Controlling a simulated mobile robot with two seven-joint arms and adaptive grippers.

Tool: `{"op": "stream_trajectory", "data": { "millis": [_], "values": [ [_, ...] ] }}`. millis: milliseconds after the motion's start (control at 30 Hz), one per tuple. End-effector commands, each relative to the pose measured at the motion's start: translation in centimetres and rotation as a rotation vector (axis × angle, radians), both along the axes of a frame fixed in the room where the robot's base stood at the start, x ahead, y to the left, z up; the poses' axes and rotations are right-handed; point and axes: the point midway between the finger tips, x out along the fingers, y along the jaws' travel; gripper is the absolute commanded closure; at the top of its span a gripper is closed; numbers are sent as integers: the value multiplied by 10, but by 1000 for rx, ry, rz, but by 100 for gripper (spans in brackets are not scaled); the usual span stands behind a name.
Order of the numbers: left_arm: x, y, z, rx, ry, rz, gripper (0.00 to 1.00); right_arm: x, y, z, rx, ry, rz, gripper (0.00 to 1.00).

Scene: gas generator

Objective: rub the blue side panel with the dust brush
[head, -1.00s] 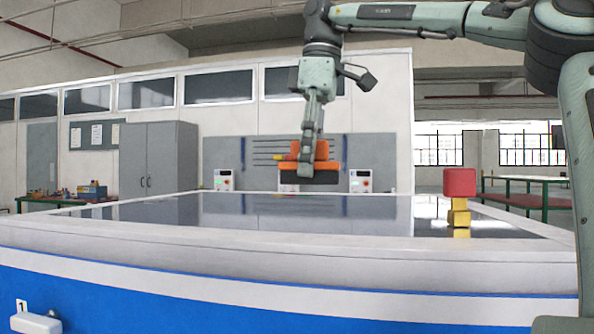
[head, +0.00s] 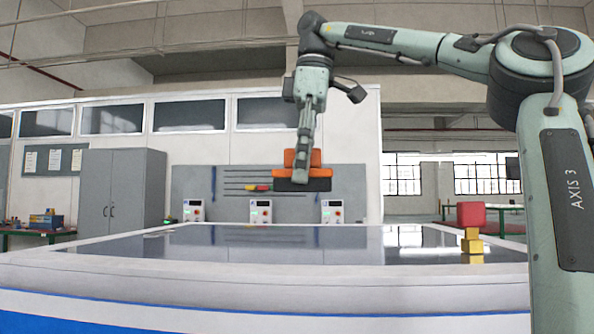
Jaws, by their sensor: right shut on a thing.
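The dust brush (head: 302,171), orange with a dark bristle block, is in my right gripper (head: 304,160), which is shut on it. The brush hangs level in the air above the glossy top of the large machine. The blue side panel (head: 60,326) shows only as a thin strip at the bottom left, below the pale rim; the rest is out of the frame. The brush is well above the panel and apart from it. My left gripper is not in view.
A red knob on a yellow stem (head: 471,222) stands up from the right of the dark glossy top (head: 330,240). A grey cabinet (head: 123,190), control boxes (head: 261,212) and a workbench (head: 40,234) are behind. The air around the brush is clear.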

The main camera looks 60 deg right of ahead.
Motion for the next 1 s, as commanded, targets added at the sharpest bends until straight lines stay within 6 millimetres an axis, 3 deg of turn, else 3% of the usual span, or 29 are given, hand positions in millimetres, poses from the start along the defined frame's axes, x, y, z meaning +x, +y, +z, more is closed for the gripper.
{"op": "stream_trajectory", "data": {
  "millis": [300,333,500,1000],
  "values": [
    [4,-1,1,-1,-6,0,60,-1,0,1,0,0,0,94],
    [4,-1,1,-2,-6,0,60,-1,0,1,0,0,0,67],
    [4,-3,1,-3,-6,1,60,-1,0,1,0,0,0,86],
    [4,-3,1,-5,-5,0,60,-1,0,1,0,0,0,86]
  ]
}}
